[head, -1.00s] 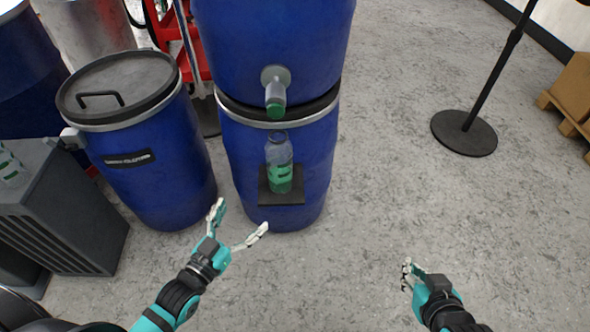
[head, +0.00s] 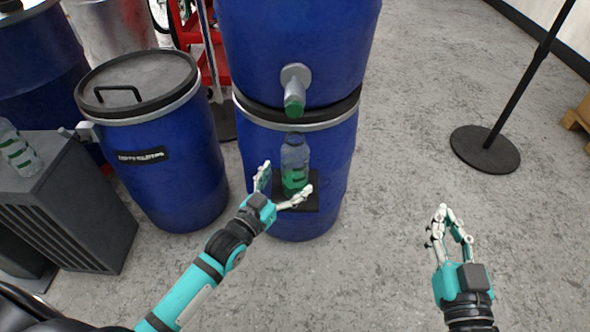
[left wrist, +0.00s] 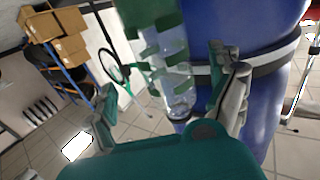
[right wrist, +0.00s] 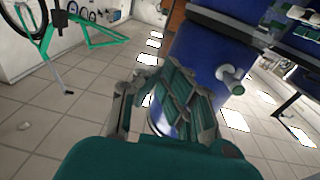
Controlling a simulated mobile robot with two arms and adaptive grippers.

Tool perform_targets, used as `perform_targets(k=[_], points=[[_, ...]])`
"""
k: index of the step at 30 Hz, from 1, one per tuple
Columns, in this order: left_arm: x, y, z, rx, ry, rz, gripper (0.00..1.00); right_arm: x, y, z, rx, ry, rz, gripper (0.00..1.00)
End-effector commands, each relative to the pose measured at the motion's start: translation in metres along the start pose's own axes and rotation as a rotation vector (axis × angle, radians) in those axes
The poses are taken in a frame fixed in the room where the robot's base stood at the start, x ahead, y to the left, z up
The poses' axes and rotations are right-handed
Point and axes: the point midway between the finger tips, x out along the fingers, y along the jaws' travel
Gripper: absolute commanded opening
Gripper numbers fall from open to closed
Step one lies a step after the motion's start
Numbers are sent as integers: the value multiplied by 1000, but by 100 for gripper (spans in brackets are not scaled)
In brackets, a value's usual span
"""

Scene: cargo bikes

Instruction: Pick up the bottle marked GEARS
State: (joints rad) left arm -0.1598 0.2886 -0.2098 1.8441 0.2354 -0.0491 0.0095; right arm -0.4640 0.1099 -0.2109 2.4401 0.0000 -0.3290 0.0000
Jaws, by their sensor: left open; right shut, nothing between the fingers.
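A clear bottle with green at its lower part (head: 295,160) stands upright on a small black shelf (head: 310,203) on the front of the lower blue barrel. I cannot read its marking. My left gripper (head: 285,181) is open just in front of the bottle, its fingers overlapping the bottle's lower part in the head view. In the left wrist view the bottle (left wrist: 172,62) shows between the spread fingers; I cannot tell whether they touch it. My right gripper (head: 450,218) is shut and empty, over bare floor at the right. Another clear bottle with green markings (head: 17,150) stands at the far left.
A spout with a green tip (head: 294,100) juts from the upper blue barrel (head: 340,50) just above the bottle. A lidded blue barrel (head: 165,175) and a grey ribbed box (head: 75,215) stand left. A black stand base (head: 485,150) is at right. Floor between is clear.

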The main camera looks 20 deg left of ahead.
Motion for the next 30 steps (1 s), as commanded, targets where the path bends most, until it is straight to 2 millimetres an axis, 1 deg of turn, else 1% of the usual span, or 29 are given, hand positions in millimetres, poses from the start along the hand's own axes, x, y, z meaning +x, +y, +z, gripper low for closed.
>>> perform_targets(k=[2,5,12,16,20,26,27,30], points=[[3,-1,0,0,1,0,92,0,-1,-4,1,27,-2,0],[11,-2,1,1,1,0,92,1,-2,-16,3,102,-6,0],[36,-7,0,1,2,-1,92,-7,-8,-59,11,360,-19,0],[47,-7,0,0,1,0,92,-13,-10,-75,15,456,-24,0],[52,-6,-1,1,0,0,92,-17,-11,-82,17,500,-26,0],[52,-6,-1,1,-1,0,92,-17,-11,-84,17,504,-26,0],[52,-7,-1,1,-1,0,91,-17,-11,-83,17,504,-26,0],[52,-7,-1,1,0,0,78,-17,-11,-83,17,503,-26,0]])
